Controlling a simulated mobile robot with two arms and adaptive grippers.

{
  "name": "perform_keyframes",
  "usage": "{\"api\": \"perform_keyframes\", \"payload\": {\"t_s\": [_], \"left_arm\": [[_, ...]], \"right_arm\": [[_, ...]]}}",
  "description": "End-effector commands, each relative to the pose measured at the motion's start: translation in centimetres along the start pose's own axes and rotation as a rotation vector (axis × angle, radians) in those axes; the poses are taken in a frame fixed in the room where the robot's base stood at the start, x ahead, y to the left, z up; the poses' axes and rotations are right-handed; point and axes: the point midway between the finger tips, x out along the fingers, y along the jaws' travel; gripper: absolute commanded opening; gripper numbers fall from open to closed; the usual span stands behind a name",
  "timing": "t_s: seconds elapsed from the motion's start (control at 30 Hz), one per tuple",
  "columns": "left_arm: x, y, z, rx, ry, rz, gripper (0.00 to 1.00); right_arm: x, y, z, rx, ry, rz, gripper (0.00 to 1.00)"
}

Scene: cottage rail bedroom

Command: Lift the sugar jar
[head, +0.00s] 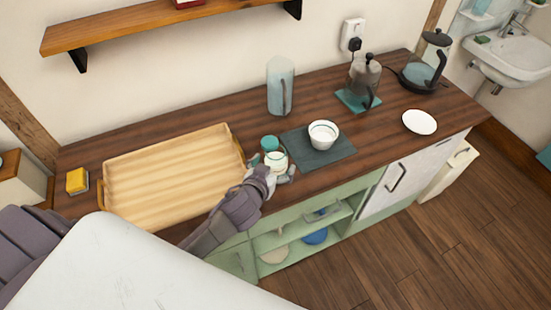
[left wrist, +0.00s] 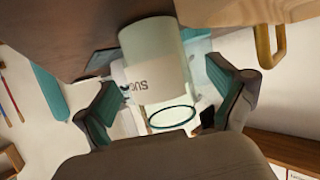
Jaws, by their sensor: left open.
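The sugar jar (head: 276,158) is a small pale cylinder standing on the dark wooden counter, left of the grey mat. In the left wrist view the pale jar (left wrist: 155,62) fills the middle, with part of its dark lettering showing upside down. My left gripper (head: 272,172) is low at the counter's front edge. Its fingers are open, one on each side of the jar; in the left wrist view (left wrist: 165,100) gaps show beside it. Contact cannot be told. A teal-lidded jar (head: 270,143) stands close behind the sugar jar. My right gripper is not in view.
A wooden tray (head: 170,172) lies to the left, with a yellow sponge (head: 77,180) beyond it. The grey mat (head: 325,155) holds a white bowl (head: 323,133). A blue-grey pitcher (head: 280,88), French press (head: 364,80), kettle (head: 425,68) and white plate (head: 419,122) stand further back and right.

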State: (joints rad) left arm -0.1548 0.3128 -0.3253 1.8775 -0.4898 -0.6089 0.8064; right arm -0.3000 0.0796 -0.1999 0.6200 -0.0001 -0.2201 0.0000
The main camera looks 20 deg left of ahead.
Motion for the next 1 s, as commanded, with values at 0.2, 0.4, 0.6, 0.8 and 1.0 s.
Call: {"api": "perform_keyframes", "payload": {"t_s": [0.2,0.4,0.6,0.8,1.0], "left_arm": [[1.55,0.02,0.00,0.000,0.000,0.000,0.95],[1.52,0.01,0.05,0.000,0.000,0.000,0.90],[1.51,0.00,0.05,0.000,-0.001,0.000,0.57],[1.50,0.01,0.07,-0.001,-0.001,0.000,0.24],[1.50,0.02,-0.07,-0.001,0.002,0.001,0.14]], "right_arm": [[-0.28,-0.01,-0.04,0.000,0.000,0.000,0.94],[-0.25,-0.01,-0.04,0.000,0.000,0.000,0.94],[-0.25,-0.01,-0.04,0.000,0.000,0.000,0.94],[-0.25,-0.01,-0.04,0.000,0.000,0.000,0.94],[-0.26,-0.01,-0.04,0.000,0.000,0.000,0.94]]}}
